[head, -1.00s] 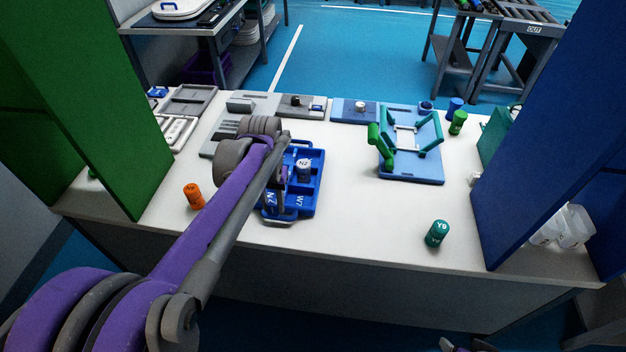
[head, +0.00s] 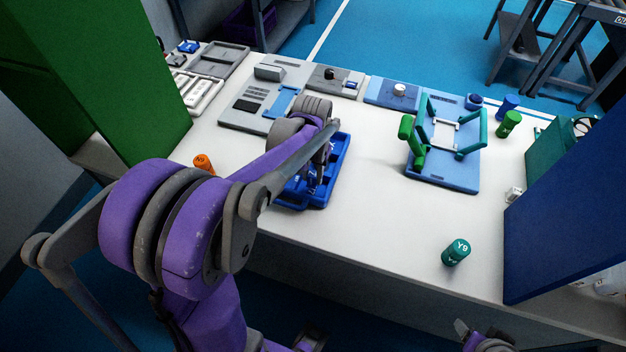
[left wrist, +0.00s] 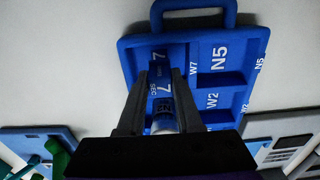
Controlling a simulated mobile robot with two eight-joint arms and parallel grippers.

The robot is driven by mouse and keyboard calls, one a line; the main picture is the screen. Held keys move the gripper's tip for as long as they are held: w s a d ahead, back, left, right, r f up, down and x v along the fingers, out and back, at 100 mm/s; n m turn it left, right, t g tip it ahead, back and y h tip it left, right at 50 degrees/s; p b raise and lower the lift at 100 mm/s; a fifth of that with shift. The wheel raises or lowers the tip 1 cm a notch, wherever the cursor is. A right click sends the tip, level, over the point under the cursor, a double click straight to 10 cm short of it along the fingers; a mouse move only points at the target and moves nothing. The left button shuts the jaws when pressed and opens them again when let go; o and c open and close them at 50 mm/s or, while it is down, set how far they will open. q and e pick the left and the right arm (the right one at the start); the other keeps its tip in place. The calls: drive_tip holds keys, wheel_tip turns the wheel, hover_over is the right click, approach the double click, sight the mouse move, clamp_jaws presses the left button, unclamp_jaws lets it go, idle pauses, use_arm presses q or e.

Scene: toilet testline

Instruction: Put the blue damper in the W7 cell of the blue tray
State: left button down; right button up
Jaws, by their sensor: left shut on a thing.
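The blue tray (head: 336,170) lies on the white table, partly hidden behind my left arm. In the left wrist view the tray (left wrist: 222,30) shows cells marked W7, N5 and W2. My left gripper (head: 313,180) points down over the tray. In the left wrist view the gripper (left wrist: 160,85) is shut on the blue damper (left wrist: 160,90), which carries white markings with a 7. The damper is at the cell beside the W7 label; I cannot tell whether it touches the cell floor. My right gripper (head: 478,335) shows only partly at the bottom edge, away from the tray.
An orange cylinder (head: 203,162) stands left of the tray, and a teal Y9 cylinder (head: 456,252) near the front edge. A blue fixture with green handles (head: 445,170) stands to the right. Grey and blue plates line the back. The table between tray and Y9 is clear.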

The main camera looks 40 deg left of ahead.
sight(313, 181)
use_arm(q)
drive_tip(key=shift+f, duration=1.35)
drive_tip(key=shift+f, duration=0.2)
drive_tip(key=c, duration=0.6)
unclamp_jaws()
drive_tip(key=shift+r, duration=0.1)
